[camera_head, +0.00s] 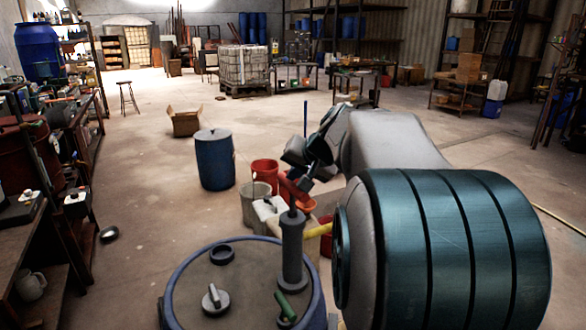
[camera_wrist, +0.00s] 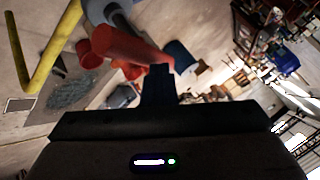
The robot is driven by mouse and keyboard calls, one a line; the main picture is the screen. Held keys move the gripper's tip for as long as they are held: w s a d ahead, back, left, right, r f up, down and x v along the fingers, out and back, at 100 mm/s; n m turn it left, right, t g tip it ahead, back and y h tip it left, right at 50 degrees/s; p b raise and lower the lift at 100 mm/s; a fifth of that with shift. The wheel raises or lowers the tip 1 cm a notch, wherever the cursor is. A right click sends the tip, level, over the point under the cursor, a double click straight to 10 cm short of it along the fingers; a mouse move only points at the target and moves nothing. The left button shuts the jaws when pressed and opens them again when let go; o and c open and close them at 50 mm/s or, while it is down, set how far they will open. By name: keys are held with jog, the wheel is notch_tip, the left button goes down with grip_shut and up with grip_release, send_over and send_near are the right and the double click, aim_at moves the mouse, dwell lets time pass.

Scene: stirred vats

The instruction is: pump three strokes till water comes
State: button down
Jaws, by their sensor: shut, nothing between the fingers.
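The pump is a grey upright cylinder (camera_head: 292,245) on the lid of a blue-rimmed drum (camera_head: 190,285). A thin rod rises from it to a red handle (camera_head: 290,187). A yellow spout (camera_head: 318,230) sticks out to the right, partly hidden by my arm. My gripper (camera_head: 306,183) is at the height of the red handle, close beside it. In the wrist view, the dark fingers (camera_wrist: 160,72) are together and empty, with the red handle (camera_wrist: 120,45) right by their tips. Whether they touch cannot be told. No water shows.
A grey bucket (camera_head: 255,202), a red bucket (camera_head: 265,172) and a white container (camera_head: 266,214) stand on the floor behind the drum. A blue barrel (camera_head: 215,162) stands farther back. Cluttered shelves (camera_head: 75,150) line the left. The middle floor is open.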

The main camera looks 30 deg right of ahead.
aim_at(295, 187)
jog(key=shift+f+b, duration=1.85)
jog(key=shift+f, duration=0.25)
dwell(1.1)
jog(key=shift+r, duration=0.15)
jog(key=shift+r+p, duration=2.85)
jog(key=shift+r, duration=1.05)
jog(key=shift+r, duration=0.1)
jog(key=shift+r+p, duration=2.15)
jog(key=shift+r, duration=0.75)
